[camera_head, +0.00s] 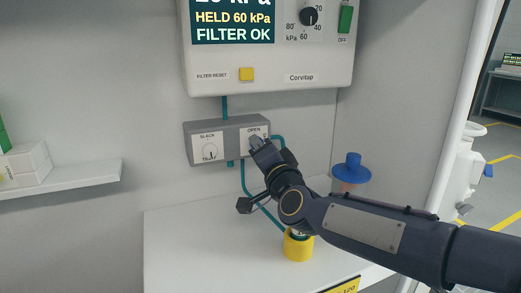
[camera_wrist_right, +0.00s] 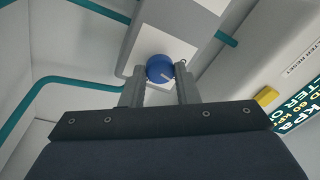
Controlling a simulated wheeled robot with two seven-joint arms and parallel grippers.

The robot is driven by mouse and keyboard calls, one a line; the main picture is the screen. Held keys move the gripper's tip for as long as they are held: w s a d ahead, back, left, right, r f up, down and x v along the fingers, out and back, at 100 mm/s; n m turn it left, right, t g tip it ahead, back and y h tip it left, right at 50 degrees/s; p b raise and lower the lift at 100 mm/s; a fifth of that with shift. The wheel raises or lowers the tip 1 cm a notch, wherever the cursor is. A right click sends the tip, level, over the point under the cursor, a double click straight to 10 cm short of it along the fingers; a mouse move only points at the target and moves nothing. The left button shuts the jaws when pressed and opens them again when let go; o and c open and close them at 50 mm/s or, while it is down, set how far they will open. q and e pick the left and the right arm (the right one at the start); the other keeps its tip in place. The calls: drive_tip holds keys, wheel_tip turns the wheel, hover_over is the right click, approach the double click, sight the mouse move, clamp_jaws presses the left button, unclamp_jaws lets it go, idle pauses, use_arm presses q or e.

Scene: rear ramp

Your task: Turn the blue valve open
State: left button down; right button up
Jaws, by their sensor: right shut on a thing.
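The blue valve (camera_wrist_right: 160,69) is a round knob with a pale pointer mark, on a white plate of the grey valve box (camera_head: 228,121). In the head view my right gripper (camera_head: 256,142) covers the knob, under the label OPEN. In the right wrist view my right gripper (camera_wrist_right: 160,90) has one finger on each side of the knob and is shut on it. The rest of the plate's lettering is hidden behind the gripper. My left gripper is not in view.
Above the box hangs a panel (camera_head: 270,92) with a display, a yellow button and a black dial. Teal tubing (camera_head: 243,178) runs down to a yellow cup (camera_head: 298,247) on the white shelf. A ledge (camera_head: 70,179) with boxes is at left.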

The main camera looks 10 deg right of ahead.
drive_tip(key=shift+n, duration=0.9)
drive_tip(key=shift+f+y, duration=0.1)
drive_tip(key=shift+y, duration=0.3)
drive_tip(key=o, duration=1)
drive_tip(key=v, duration=0.8)
